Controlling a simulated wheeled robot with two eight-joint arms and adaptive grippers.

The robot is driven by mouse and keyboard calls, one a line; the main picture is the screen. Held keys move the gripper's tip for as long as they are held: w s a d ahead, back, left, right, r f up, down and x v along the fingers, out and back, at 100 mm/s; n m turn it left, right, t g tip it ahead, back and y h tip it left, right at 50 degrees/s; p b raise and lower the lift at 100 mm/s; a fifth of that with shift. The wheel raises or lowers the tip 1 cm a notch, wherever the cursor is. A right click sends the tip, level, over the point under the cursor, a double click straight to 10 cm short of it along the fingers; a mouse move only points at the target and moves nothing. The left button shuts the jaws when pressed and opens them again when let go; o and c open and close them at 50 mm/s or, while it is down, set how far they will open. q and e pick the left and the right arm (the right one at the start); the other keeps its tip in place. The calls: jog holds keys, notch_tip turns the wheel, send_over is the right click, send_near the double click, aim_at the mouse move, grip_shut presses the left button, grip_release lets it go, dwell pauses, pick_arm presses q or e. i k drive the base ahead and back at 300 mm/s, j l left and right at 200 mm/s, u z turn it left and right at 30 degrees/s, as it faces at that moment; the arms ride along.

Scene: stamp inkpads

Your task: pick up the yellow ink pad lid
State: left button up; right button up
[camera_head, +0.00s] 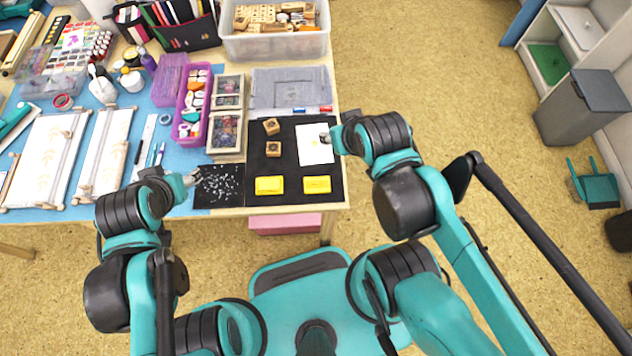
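Two yellow rectangular pieces lie side by side at the front of a black mat (293,201) on the table. The left yellow piece (270,185) and the right yellow piece (317,184) look alike; I cannot tell whether either is a lid or a closed ink pad. Neither touches a yellow piece.
Two wooden stamp blocks (272,127) sit on the mat behind the left yellow piece. A grey cloth (291,88), markers (305,110) and a purple tray (192,104) stand farther back. The table's front edge runs close in front of the yellow pieces.

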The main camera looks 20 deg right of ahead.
aim_at(314, 184)
jog(key=k+l+u, duration=0.2)
jog(key=u, duration=0.2)
jog(key=k+l+u, duration=0.2)
jog(key=u, duration=0.15)
jog(key=k+l+u, duration=0.1)
jog(key=k+u, duration=0.3)
jog(key=i, duration=0.05)
